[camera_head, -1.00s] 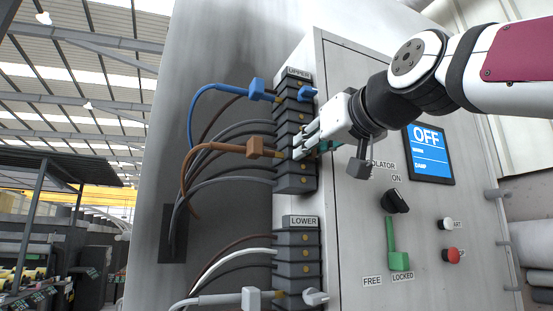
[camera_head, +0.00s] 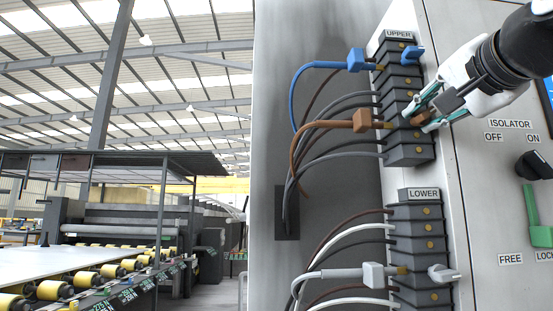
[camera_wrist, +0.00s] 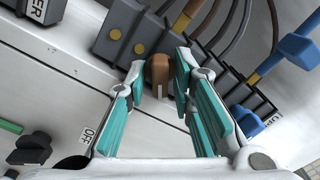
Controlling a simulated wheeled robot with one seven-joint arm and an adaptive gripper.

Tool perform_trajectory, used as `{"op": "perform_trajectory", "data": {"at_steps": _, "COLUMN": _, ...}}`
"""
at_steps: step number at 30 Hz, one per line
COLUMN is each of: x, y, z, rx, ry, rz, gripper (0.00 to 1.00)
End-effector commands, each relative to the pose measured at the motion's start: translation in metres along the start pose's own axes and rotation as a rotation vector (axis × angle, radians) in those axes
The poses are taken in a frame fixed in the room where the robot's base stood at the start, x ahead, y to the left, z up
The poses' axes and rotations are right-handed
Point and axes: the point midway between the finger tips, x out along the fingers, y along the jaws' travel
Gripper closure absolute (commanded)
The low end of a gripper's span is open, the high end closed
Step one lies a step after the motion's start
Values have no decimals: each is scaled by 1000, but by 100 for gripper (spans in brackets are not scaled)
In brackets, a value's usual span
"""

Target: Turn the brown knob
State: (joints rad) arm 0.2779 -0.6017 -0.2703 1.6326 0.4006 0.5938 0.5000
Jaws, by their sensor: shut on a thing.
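The brown knob (camera_head: 418,118) is on the right side of the upper terminal block (camera_head: 409,153), in the row of the brown cable's plug (camera_head: 362,120). My gripper (camera_head: 417,119) reaches in from the right, with one teal-padded finger above the knob and one below. In the wrist view the knob (camera_wrist: 158,70) sits between the two fingertips (camera_wrist: 160,76), and the gripper is shut on it. The fingers partly cover the knob in the head view.
A blue knob (camera_head: 414,55) is close above, and a grey knob (camera_head: 443,273) is on the lower terminal block (camera_head: 425,212). Cables hang at the left of the blocks. The cabinet door with a black isolator switch (camera_head: 535,165) and green handle (camera_head: 538,232) is at the right.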

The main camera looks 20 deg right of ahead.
Motion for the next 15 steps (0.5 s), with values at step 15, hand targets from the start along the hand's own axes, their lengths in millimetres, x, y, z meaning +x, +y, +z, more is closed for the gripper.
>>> {"op": "perform_trajectory", "data": {"at_steps": 15, "x": 0, "y": 2, "z": 1, "rx": 341, "ry": -2, "rz": 4, "gripper": 100}}
